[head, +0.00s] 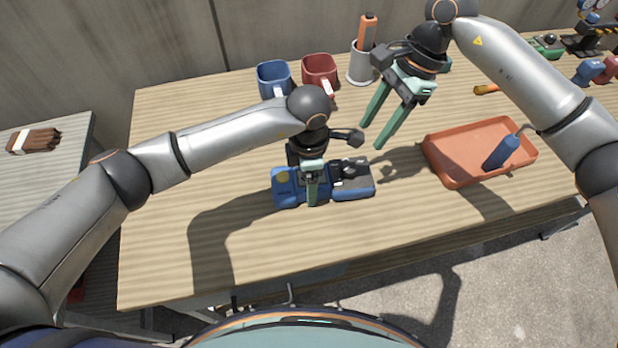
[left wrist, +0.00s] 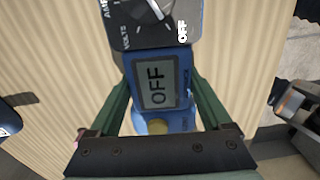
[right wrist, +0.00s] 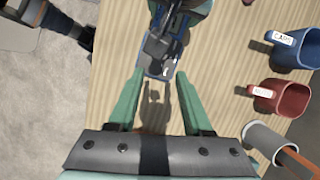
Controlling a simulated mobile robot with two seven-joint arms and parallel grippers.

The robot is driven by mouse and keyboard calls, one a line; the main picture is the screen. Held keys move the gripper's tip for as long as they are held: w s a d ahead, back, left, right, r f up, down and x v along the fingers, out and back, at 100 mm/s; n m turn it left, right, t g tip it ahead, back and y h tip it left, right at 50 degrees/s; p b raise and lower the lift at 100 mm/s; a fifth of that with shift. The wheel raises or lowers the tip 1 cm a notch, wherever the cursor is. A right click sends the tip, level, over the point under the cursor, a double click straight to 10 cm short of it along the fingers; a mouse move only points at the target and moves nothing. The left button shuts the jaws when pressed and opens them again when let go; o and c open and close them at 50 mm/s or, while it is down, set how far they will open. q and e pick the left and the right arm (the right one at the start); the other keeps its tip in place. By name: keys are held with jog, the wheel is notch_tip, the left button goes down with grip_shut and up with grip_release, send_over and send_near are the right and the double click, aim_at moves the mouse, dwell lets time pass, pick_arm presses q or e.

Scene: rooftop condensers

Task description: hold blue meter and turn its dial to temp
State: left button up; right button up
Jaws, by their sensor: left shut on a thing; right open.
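The blue meter (head: 285,188) lies on the wooden table, its black dial part (head: 357,177) toward the right. My left gripper (head: 312,190) is shut on it from above, with one finger on each side of its body. In the left wrist view the meter's screen (left wrist: 158,84) reads OFF, and the dial (left wrist: 150,8) is cut by the top edge, with VOLTS and OFF printed near it. My right gripper (head: 373,135) is open and empty, above and behind the meter. The meter (right wrist: 160,64) shows beyond its fingertips in the right wrist view.
A blue mug (head: 273,78), a red mug (head: 319,72) and a grey cup (head: 361,66) with an orange-handled tool stand along the back. An orange tray (head: 455,172) with a blue bottle-like thing (head: 502,152) lies to the right. The table front is clear.

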aim_at(350, 165)
pick_arm(q)
grip_shut()
pick_arm(e)
jog(key=shift+o, duration=1.4)
jog(key=shift+w, duration=0.1)
jog(key=shift+o, duration=0.4)
jog(key=shift+w+a+r+n, duration=0.1)
jog(key=shift+w+r+n, duration=0.15)
jog(key=shift+n, duration=0.35)
jog(key=a+f+n, duration=0.1)
jog(key=f, duration=0.2)
jog(key=s+a+f+n+g, duration=0.1)
jog(key=f+n, duration=0.1)
jog(key=f, duration=0.1)
jog(key=a+f+n+g+h, duration=0.1)
jog(key=f+n, duration=0.1)
jog(key=f, duration=0.1)
jog(key=shift+s+f, duration=0.15)
jog(key=shift+s, duration=0.2)
jog(key=shift+c, duration=0.4)
grip_shut()
